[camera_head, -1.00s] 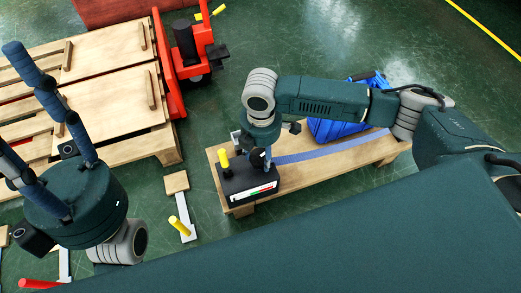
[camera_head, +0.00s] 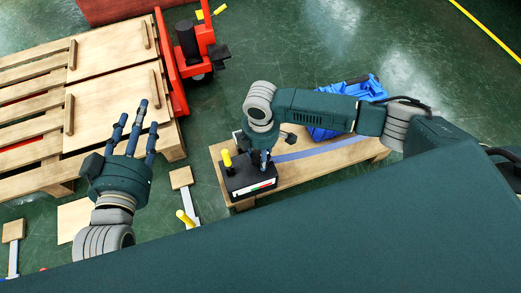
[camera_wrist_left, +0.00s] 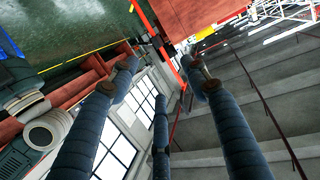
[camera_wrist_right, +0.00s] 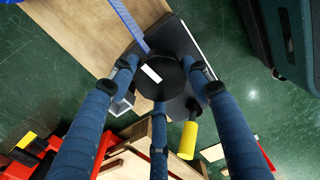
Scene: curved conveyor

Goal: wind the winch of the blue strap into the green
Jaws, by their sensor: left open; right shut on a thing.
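The winch is a black box (camera_head: 240,181) at the left end of a low wooden bench, with a pale gauge strip (camera_head: 254,188) on its front showing small green and red parts. I cannot make out the gauge's pointer. The blue strap (camera_head: 315,149) runs from the winch along the bench to the right. My right gripper (camera_head: 262,160) is over the winch, shut on its round black knob (camera_wrist_right: 160,75), which carries a white mark. A yellow handle (camera_head: 227,158) stands beside it, outside the fingers. My left gripper (camera_head: 136,122) is open and empty, left of the bench.
A blue crate (camera_head: 355,88) is at the bench's (camera_head: 330,165) back right, partly behind my right arm. Wooden pallets (camera_head: 40,140) and a red machine (camera_head: 190,50) lie left and behind. A lever with a yellow grip (camera_head: 186,217) is on the floor. Green floor is open at the back right.

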